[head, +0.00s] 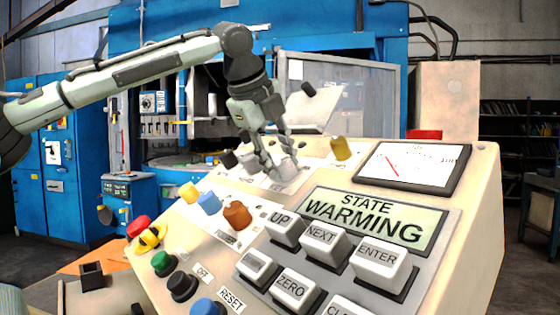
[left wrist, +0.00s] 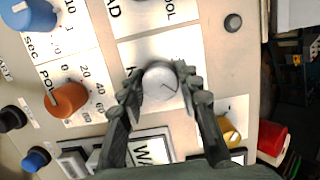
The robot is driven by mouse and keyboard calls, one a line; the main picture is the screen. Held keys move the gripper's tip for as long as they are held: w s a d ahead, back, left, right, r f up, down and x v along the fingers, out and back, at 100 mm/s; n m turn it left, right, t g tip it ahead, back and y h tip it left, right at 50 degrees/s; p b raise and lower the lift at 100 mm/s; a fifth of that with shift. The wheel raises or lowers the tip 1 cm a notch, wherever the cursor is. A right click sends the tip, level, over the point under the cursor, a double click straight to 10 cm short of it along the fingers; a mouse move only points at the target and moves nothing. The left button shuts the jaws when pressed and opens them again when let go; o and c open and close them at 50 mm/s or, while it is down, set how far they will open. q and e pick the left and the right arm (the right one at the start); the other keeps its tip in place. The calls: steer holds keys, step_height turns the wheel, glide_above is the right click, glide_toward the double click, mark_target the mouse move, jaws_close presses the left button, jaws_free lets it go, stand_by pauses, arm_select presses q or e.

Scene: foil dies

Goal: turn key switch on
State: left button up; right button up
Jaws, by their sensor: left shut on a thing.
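My left gripper (head: 278,155) reaches down onto the upper part of the sloping control panel. In the left wrist view its two dark fingers (left wrist: 163,92) are closed around a silver round knob (left wrist: 160,82) with a thin dark line on its face. The knob also shows between the fingertips in the head view (head: 287,171). It sits on a white label that is partly hidden by the fingers. I cannot tell for sure that this is the key switch; no key shows clearly. My right gripper is not in view.
The cream panel carries an orange knob (head: 237,215), a blue knob (head: 208,202), a yellow knob (head: 340,148) and a red-and-yellow stop button (head: 149,236). A display (head: 374,219) reads "STATE WARMING" above grey push buttons. A needle meter (head: 413,168) is at the upper right.

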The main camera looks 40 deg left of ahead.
arm_select(q)
steer(key=o, duration=1.2)
steer(key=shift+c, duration=0.2)
steer(key=v, duration=1.2)
